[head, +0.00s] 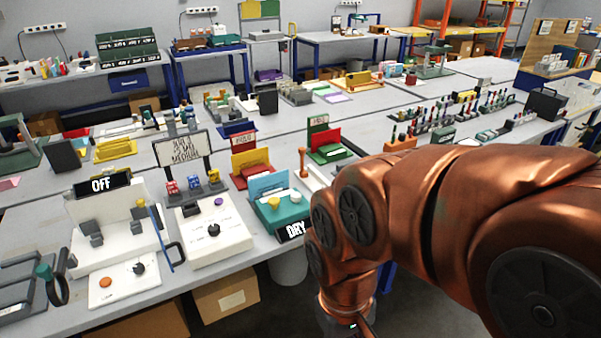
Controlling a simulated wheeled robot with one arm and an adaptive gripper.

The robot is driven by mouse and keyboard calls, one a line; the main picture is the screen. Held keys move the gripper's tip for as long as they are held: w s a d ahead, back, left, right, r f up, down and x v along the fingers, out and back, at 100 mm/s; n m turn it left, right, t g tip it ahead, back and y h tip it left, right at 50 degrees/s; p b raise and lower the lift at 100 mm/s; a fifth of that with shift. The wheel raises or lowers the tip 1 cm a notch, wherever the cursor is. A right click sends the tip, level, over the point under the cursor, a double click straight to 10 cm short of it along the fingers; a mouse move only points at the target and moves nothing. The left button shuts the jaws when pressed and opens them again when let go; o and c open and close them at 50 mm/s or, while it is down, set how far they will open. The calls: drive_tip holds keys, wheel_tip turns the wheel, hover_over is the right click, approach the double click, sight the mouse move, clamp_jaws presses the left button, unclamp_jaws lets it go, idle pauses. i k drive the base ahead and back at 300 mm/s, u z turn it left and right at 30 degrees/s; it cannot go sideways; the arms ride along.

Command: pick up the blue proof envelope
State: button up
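A light blue upright panel (268,184) stands at the back of a teal tray near the front edge of the table. A darker blue upright piece (238,128) stands in a holder farther back. I cannot tell which of these, if either, is the blue proof envelope. My copper arm comes in from the right and bends down in front of the table. Only the top of my gripper (352,327) shows at the bottom edge, below table height and apart from both blue pieces. Its fingers are cut off.
The teal tray (283,214) holds small round pieces beside a "DRY" sign (291,231). A white control box (212,236) stands to its left. Red (252,168) and green (330,150) holders stand behind. Cardboard boxes (226,294) and a bin sit below the table.

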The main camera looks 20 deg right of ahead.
sight(257, 187)
drive_tip(key=u, duration=0.05)
drive_tip(key=i, duration=1.25)
drive_tip(key=u, duration=0.75)
